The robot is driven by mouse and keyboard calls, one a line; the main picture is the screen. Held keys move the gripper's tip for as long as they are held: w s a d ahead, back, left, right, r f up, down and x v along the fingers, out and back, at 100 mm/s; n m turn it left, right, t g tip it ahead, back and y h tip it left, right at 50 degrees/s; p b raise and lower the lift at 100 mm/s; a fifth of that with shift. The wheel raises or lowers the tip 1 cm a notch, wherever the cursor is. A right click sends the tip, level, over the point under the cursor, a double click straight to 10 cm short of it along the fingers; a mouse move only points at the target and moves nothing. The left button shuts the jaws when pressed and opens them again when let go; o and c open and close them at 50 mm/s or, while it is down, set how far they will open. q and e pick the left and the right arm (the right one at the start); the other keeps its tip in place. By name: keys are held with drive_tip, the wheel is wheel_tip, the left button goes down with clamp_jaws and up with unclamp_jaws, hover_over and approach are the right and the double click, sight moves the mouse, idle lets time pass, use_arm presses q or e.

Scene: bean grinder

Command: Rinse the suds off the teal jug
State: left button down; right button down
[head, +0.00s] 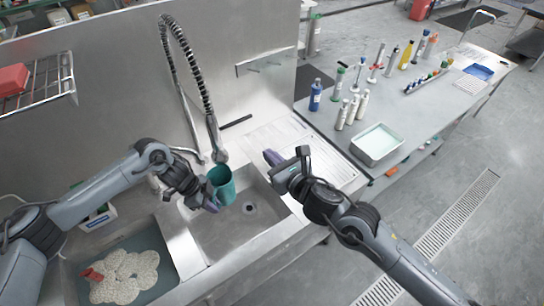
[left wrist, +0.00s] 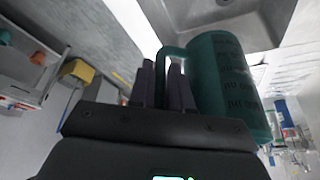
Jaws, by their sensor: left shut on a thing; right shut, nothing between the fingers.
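The teal jug (head: 222,184) is held over the right sink basin (head: 262,215), close below the spray head (head: 220,153) of the coiled tap. My left gripper (head: 211,202) is shut on the jug's handle; in the left wrist view the fingers (left wrist: 161,85) close on the handle beside the jug's body (left wrist: 228,85). Dark marks like print show on the jug's side. I cannot make out suds or running water. My right gripper (head: 271,158) is shut and empty to the right of the jug, near the ribbed drainboard (head: 300,140).
The left basin (head: 160,285) holds pale round foam-like clumps (head: 125,277) and a red item (head: 92,274). A wire rack (head: 45,85) hangs at upper left. A side table to the right bears bottles and a pale tray (head: 377,145). The steel back wall stands close behind the tap.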

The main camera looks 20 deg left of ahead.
use_arm(q)
drive_tip(key=s+p, duration=0.5)
drive_tip(key=s, duration=0.2)
drive_tip(key=shift+s, duration=0.25)
idle(0.5)
idle(0.8)
drive_tip(key=s+r+p, duration=0.4)
drive_tip(key=s+p, duration=0.1)
drive_tip(key=p, duration=0.2)
drive_tip(key=shift+d, duration=0.1)
idle(1.4)
